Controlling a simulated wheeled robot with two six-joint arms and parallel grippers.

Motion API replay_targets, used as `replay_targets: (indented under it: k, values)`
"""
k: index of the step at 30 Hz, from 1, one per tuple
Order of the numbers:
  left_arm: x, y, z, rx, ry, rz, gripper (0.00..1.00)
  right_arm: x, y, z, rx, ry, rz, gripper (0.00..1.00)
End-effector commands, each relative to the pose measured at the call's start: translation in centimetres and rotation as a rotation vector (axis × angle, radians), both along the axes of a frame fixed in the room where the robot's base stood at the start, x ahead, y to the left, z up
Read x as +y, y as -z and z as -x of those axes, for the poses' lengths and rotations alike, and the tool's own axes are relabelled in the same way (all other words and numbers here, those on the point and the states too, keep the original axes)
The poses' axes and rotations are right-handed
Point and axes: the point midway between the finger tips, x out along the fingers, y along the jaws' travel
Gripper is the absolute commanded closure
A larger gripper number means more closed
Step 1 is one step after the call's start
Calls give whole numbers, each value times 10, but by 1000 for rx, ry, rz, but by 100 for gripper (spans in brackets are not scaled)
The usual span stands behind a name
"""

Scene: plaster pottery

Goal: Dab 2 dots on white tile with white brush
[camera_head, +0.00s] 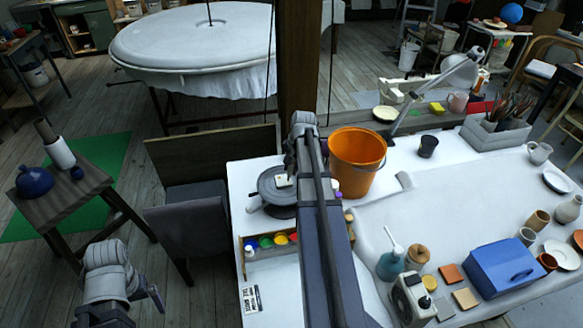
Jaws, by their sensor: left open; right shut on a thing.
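A small white tile (284,181) appears to lie on a round dark grey turntable (272,197) at the left part of the white table, partly behind my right arm. My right gripper (291,166) is above the turntable, close to the tile, and is shut on a thin thing that I take for the white brush; the arm mostly hides it. I cannot tell whether its tip touches the tile. My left gripper (140,294) is open and empty at the lower left, over the floor and away from the table.
A tray of several paint colours (266,242) lies in front of the turntable. An orange bucket (356,160) stands right of it. A pale cloth (450,195) covers mid-table.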

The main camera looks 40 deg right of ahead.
Motion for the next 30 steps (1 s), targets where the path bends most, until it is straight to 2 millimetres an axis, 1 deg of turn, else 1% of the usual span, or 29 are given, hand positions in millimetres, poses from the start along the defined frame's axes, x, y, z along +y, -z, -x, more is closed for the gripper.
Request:
replay_targets:
  k: [19, 30]
  values:
    - [0, 10, 0, 0, 0, 0, 0, 0, 10, 0, 0, 0, 0, 100]
    - [0, 10, 0, 0, 0, 0, 0, 0, 10, 0, 0, 0, 0, 100]
